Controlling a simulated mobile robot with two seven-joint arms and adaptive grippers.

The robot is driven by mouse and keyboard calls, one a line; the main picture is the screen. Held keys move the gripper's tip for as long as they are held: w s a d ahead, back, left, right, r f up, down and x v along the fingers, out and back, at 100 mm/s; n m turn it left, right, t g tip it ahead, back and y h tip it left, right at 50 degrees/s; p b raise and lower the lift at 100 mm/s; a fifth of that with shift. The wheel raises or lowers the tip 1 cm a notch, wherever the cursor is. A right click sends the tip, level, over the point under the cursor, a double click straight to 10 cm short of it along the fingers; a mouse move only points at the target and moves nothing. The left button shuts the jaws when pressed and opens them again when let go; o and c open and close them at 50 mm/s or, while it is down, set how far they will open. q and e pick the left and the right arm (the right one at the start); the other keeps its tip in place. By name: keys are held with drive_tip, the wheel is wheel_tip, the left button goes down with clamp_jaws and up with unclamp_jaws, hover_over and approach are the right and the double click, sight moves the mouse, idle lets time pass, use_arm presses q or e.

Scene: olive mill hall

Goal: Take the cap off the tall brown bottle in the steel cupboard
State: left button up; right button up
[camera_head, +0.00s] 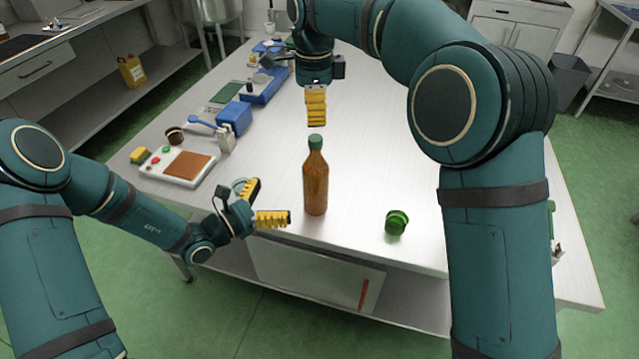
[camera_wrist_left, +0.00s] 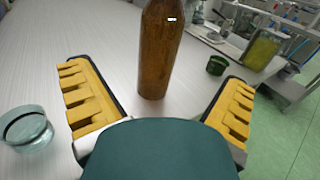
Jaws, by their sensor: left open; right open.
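The tall brown bottle (camera_head: 315,183) stands upright on the steel table top (camera_head: 365,165), not inside a cupboard. Its green cap (camera_head: 316,142) is on its neck. My left gripper (camera_head: 266,203) is open, low at the left of the bottle and pointing towards it. In the left wrist view the brown bottle (camera_wrist_left: 158,50) stands ahead, in line with the gap between the yellow fingers (camera_wrist_left: 160,105), its top cut off. My right gripper (camera_head: 316,122) points down just above the cap, apart from it. Its fingers overlap in the head view.
A clear glass jar (camera_wrist_left: 25,128) is beside my left gripper. A board with a brown pad (camera_head: 178,166) and a blue box (camera_head: 235,118) lie at the left. A white door with a red handle (camera_head: 318,276) is below the table.

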sight(317, 174)
use_arm(q)
drive_tip(key=x, duration=1.3)
drive_tip(key=shift+s+a, duration=0.1)
clamp_jaws()
use_arm(e)
drive_tip(key=shift+f, duration=0.1)
drive_tip(key=shift+f, duration=3.95)
clamp_jaws()
